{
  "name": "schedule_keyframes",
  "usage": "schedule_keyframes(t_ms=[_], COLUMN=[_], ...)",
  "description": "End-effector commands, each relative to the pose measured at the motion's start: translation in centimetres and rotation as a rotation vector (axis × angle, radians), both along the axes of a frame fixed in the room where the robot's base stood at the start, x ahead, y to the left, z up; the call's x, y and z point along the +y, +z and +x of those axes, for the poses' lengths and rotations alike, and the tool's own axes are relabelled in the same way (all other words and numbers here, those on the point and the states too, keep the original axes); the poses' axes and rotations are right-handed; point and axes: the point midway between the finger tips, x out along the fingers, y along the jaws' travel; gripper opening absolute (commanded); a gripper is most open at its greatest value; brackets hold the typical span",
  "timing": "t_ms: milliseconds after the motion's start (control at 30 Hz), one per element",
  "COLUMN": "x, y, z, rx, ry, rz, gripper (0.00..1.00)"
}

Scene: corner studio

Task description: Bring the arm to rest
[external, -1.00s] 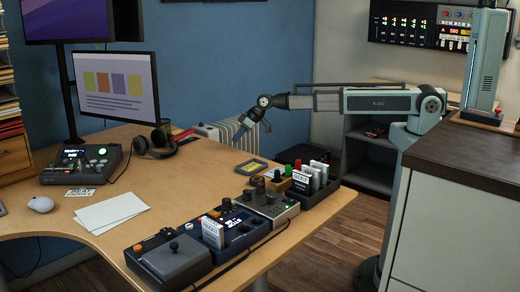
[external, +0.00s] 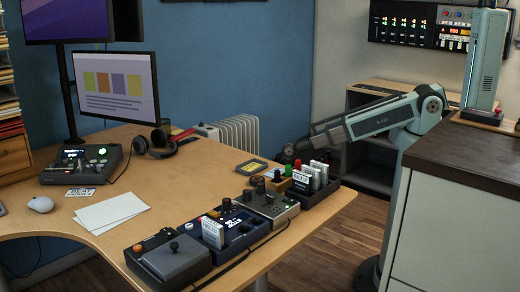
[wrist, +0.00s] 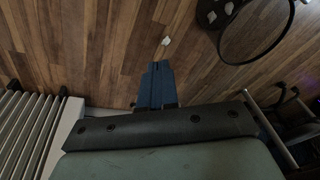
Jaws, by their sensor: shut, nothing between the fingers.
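My arm (external: 385,118) slopes down and to the left from its raised joint, in the external view, toward the far right corner of the desk. In the wrist view my gripper (wrist: 158,68) shows as two dark blue fingers side by side. They are shut with nothing between them, above the wooden floor (wrist: 100,50).
The desk (external: 190,165) holds control boxes, a black card tray (external: 325,190), headphones (external: 160,145) and a monitor. A white radiator (external: 238,132) stands behind it. In the wrist view the radiator (wrist: 25,130) is at left and a round black ring (wrist: 258,58) at upper right.

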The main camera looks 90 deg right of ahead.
Motion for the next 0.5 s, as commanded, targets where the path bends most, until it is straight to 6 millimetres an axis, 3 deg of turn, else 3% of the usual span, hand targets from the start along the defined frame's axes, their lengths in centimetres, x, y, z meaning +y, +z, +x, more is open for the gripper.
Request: schedule_keyframes(t_ms=[33,200,500], x=[1.3,4.6,9.0], y=[-1.4,-5.2,-9.9], z=[-2.2,-8.7,-21.0], rx=[0.043,0.187,0.441], ry=[0.015,0.056,0.131], rz=[0.006,0.016,0.016], gripper=[0.0,0.0,0.0])
